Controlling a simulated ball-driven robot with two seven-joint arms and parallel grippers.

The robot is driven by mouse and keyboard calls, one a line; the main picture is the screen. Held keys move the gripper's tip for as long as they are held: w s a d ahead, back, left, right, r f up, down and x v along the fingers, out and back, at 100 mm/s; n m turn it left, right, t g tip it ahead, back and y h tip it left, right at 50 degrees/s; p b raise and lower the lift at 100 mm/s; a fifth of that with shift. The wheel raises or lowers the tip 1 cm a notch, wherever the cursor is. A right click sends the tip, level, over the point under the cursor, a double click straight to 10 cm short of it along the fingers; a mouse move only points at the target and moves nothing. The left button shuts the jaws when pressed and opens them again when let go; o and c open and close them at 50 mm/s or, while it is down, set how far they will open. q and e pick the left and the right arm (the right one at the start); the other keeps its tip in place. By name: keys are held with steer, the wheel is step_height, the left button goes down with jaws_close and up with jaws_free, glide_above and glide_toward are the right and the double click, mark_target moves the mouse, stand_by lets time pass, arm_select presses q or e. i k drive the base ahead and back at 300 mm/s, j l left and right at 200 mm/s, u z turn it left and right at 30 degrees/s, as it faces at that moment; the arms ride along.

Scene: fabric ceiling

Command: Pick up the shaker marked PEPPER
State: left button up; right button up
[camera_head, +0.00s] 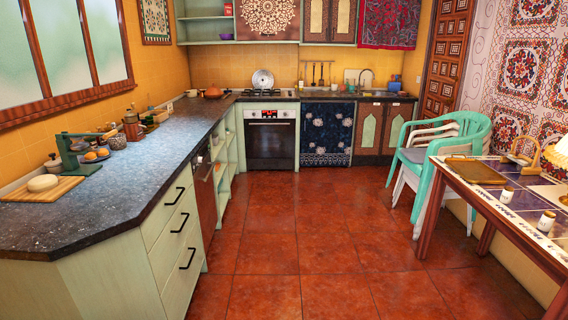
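Two small white shakers with metallic-looking caps stand on the tiled table at the right. One shaker (506,195) is nearer the middle of the tabletop. The other shaker (546,222) is farther right and closer to me. Their markings are too small to read, so I cannot tell which says PEPPER. Neither of my grippers is in view.
The table (484,201) also holds a brown tray or board (475,171) and a lamp (556,158). Green and white stacked chairs (445,150) stand just beyond it. A dark counter (120,178) runs along the left. The red tiled floor (300,240) between is clear.

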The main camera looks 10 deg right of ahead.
mark_target(506, 194)
steer(key=i+z, duration=0.25)
steer(key=i, duration=0.15)
steer(key=i+j+z, duration=0.5)
steer(key=i, duration=0.25)
steer(key=i+j+z, duration=0.2)
steer(key=z, duration=0.25)
steer(key=i+j+z, duration=0.55)
steer(key=j+z, duration=0.15)
steer(key=z, duration=0.2)
steer(key=i+j+z, duration=0.15)
steer(key=j+z, duration=0.75)
steer(key=j, duration=0.35)
steer(key=j+z, duration=0.45)
steer(key=j, duration=0.35)
steer(key=k, duration=0.1)
